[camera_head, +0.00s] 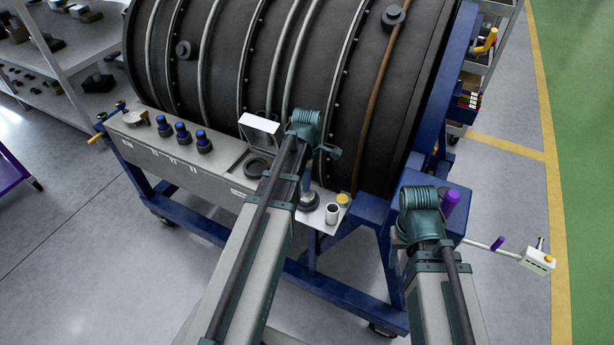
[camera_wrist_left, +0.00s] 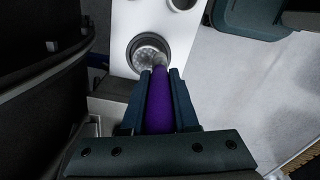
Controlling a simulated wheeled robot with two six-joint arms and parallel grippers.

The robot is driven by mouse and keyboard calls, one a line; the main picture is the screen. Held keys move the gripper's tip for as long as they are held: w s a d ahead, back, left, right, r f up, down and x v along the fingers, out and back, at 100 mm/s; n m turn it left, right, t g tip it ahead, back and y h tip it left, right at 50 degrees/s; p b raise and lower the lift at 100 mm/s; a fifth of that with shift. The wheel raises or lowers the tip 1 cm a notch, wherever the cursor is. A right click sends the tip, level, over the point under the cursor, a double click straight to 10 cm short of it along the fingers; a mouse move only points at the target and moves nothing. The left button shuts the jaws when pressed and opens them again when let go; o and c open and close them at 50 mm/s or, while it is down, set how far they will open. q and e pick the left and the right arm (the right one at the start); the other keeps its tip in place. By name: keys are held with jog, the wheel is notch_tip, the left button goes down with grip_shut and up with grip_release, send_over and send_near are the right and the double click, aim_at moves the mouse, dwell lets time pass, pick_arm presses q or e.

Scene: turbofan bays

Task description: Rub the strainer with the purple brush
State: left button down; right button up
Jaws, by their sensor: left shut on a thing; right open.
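My left gripper (camera_wrist_left: 160,74) is shut on the purple brush (camera_wrist_left: 160,108), with the handle between its fingers. The brush's pale tip reaches the near edge of the round strainer (camera_wrist_left: 147,50), a silvery mesh in a dark rim; I cannot tell whether they touch. The strainer also shows in the head view (camera_head: 308,201) on the small light shelf at the bench's right end, just beside my left forearm. The left fingers and brush are hidden in the head view. My right gripper (camera_head: 420,215) is at the right by a blue frame post, its fingers mostly hidden behind the wrist.
A cup (camera_head: 332,212) and a yellow-topped jar (camera_head: 343,199) stand close right of the strainer. The large dark engine casing (camera_head: 270,60) rises behind. Blue-capped parts (camera_head: 183,132) line the bench's left. A bar with a white box (camera_head: 537,262) juts out right. The floor in front is open.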

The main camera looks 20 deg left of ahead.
pick_arm(q)
jog(key=shift+s+d, duration=0.1)
jog(key=shift+s, duration=0.25)
jog(key=shift+w+a, duration=0.35)
jog(key=shift+w, duration=0.35)
jog(key=shift+w+a, duration=0.3)
jog(key=shift+w, duration=0.4)
jog(key=shift+w, duration=0.1)
jog(key=w, duration=0.2)
jog(key=shift+w+a, duration=0.3)
jog(key=shift+a, duration=0.1)
jog(key=shift+s, duration=0.1)
jog(key=shift+s+d, duration=0.25)
jog(key=shift+s, duration=0.45)
jog(key=shift+s+d, duration=0.2)
jog(key=shift+s, duration=0.5)
jog(key=shift+s, duration=0.1)
